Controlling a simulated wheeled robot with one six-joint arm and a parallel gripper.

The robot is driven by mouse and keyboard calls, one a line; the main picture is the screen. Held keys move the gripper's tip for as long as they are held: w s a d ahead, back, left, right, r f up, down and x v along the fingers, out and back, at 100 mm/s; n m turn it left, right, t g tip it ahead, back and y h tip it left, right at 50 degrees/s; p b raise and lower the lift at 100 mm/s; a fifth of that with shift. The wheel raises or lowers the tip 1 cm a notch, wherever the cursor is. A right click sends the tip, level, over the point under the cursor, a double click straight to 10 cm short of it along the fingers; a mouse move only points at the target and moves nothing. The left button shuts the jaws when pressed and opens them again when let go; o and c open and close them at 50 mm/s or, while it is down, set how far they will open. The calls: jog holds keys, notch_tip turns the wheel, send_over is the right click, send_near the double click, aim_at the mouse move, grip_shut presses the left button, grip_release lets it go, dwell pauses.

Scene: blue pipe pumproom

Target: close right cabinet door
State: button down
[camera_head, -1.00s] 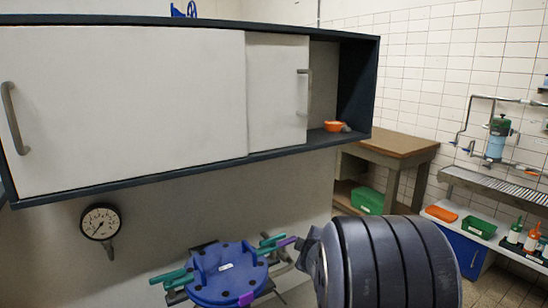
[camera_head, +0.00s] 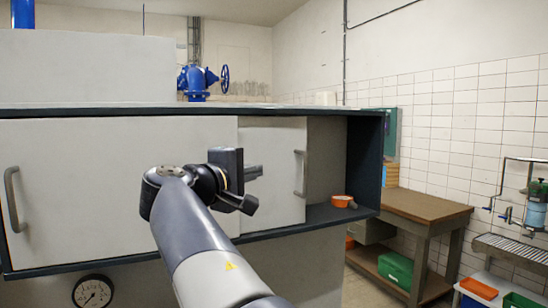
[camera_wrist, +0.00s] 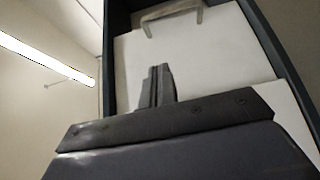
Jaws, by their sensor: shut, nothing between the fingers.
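The right cabinet door (camera_head: 275,150) is a pale sliding panel in a dark-framed wall cabinet. It stands partly behind the left door (camera_head: 90,165), leaving an open gap at the cabinet's right end. Its upright grey handle (camera_head: 300,173) is near its right edge. My gripper (camera_head: 258,172) is in front of this door, left of the handle, with shut, empty fingers pointing right. In the wrist view the fingers (camera_wrist: 157,88) show against the pale panel, and the handle (camera_wrist: 172,18) lies beyond their tips, apart from them. How far the fingers are from the panel is unclear.
An orange bowl (camera_head: 341,201) sits in the open right end of the cabinet. The left door has its own handle (camera_head: 14,199). A pressure gauge (camera_head: 92,292) is below the cabinet. A wooden table (camera_head: 425,207) stands to the right. The space right of my fingers looks clear up to the handle.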

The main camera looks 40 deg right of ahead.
jog(key=p, duration=0.4)
send_near(287, 161)
jog(key=s+d, duration=0.2)
jog(key=d, duration=0.3)
jog(key=shift+s+d+r, duration=0.2)
jog(key=shift+d, duration=0.15)
jog(key=shift+s+d+r, duration=0.15)
jog(key=shift+d+r, duration=0.05)
jog(key=shift+d, duration=0.2)
